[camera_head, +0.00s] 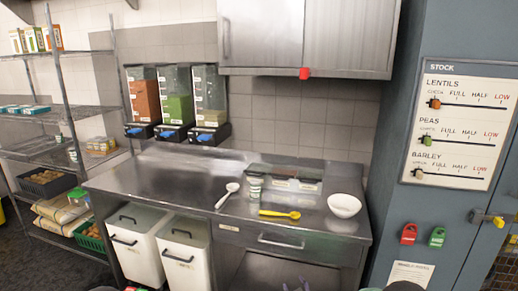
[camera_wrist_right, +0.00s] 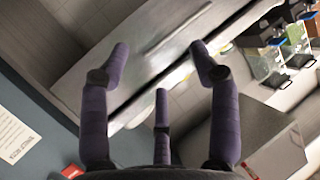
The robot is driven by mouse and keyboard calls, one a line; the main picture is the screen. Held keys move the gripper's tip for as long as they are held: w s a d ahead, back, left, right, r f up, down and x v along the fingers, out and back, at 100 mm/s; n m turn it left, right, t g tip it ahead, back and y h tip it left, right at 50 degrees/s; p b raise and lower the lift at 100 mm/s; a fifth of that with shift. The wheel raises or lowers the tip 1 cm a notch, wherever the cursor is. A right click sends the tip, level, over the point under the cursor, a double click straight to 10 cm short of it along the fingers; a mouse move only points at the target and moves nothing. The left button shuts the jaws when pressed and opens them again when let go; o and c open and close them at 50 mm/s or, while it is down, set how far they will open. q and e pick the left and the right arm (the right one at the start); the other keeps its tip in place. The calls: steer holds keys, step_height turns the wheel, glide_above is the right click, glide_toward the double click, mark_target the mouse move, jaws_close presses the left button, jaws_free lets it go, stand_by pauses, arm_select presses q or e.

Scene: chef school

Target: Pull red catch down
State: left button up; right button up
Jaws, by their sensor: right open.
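The small red catch (camera_head: 304,73) sits at the bottom edge of the steel wall cabinet (camera_head: 262,35), below its door. My left gripper is not in view.
Dispensers (camera_head: 174,95) are at left. A blue cabinet (camera_head: 385,190) with a stock board (camera_head: 462,120) and red lock (camera_head: 408,234) stands right.

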steer(key=s+a+f+m+g+y, duration=0.1)
steer(key=s+f+g, duration=0.4)
steer(key=s+f, duration=0.65)
steer(key=s+a+f+m+g, duration=0.15)
steer(key=s+f+g, duration=0.4)
steer(key=s, duration=1.15)
steer(key=s+a+f+g, duration=0.1)
steer(key=s+g, duration=0.2)
steer(key=s, duration=0.9)
steer(key=shift+s+a+f+y, duration=0.15)
steer(key=shift+s+a+y, duration=0.1)
steer(key=shift+s+y, duration=0.15)
steer(key=shift+w, duration=0.1)
